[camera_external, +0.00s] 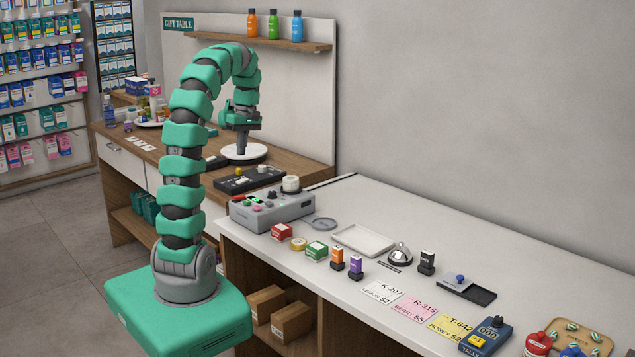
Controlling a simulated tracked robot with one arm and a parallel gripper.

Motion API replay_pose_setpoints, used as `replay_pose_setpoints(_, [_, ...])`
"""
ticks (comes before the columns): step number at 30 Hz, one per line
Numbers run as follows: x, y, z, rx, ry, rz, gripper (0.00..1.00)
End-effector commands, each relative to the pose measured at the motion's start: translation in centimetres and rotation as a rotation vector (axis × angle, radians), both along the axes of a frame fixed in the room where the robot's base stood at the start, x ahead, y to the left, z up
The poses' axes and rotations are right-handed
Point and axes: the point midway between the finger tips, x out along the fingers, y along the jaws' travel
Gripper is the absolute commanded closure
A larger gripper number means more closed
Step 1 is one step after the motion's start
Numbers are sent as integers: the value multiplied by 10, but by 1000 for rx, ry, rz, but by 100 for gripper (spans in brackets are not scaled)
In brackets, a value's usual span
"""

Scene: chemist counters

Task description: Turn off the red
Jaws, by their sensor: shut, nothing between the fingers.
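A grey control box (292,214) stands at the left end of the white counter. Its top carries small coloured controls, among them a red one (255,199), a green one, a pink one and a black knob. They are too small to tell which are on or off. My gripper (241,151) is shut and empty. It points down over a round white disc (260,157) on the wooden counter, behind and left of the control box. I cannot tell whether the fingertips touch the disc.
A black panel (236,187) with small knobs lies between the disc and the control box. A red block (281,232), tape, stamps, a white tray (364,241), a bell (400,255) and price cards stand along the white counter. A bottle shelf (285,43) hangs behind my arm.

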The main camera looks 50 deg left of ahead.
Motion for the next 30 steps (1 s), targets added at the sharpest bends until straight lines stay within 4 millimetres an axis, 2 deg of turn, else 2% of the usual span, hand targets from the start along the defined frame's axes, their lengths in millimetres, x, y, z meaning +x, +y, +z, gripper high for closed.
replay_pose_setpoints(8, [0,0,0,0,-1,-3,100])
replay_pose_setpoints(14, [-3,-1,-15,-1,1,-3,100])
replay_pose_setpoints(30, [-19,-1,-107,-1,1,-5,100])
